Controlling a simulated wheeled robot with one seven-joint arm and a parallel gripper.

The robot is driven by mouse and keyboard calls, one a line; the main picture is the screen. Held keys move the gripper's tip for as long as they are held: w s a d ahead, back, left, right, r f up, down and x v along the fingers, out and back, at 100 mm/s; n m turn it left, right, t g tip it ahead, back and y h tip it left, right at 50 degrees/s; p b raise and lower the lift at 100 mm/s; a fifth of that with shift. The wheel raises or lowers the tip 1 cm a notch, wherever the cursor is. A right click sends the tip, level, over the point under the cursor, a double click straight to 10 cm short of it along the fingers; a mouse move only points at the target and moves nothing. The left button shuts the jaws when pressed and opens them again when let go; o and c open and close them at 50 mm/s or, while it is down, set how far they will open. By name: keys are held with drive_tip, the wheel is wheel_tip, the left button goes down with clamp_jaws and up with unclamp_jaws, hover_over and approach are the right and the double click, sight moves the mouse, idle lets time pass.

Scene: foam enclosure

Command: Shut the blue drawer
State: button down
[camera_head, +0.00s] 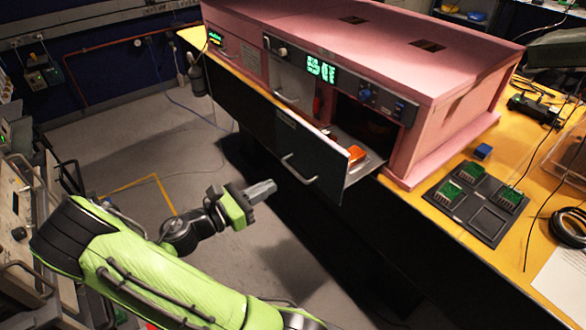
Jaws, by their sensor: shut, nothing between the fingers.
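The drawer (322,162) stands pulled out of the pink foam enclosure (455,62). Its front looks dark grey, with a blue tint hard to make out, and carries a pale bar handle (298,170). Part of its inside shows behind the front, with an orange thing (356,154) in it. My gripper (270,187) is shut and empty. In the picture it is left of and below the drawer handle, over the floor, with a gap between them.
The enclosure stands on a yellow-topped bench (425,220). A dark tray with green circuit boards (470,213) and a small blue block (483,151) lie right of it. The grey floor (200,170) before the bench is mostly free. Equipment lines the left edge.

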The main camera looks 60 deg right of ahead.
sight(317, 161)
drive_tip(key=b+x, duration=0.1)
drive_tip(key=x, duration=1.1)
drive_tip(key=shift+s+d+f+b, duration=0.1)
drive_tip(key=shift+s+d+b, duration=0.1)
drive_tip(key=shift+b, duration=0.2)
drive_tip(key=shift+d, duration=0.1)
drive_tip(key=shift+s+d, duration=0.1)
drive_tip(key=shift+d, duration=0.1)
drive_tip(key=p+x, duration=0.7)
drive_tip(key=x, duration=1.3)
drive_tip(key=shift+p, duration=0.4)
drive_tip(key=shift+r, duration=0.35)
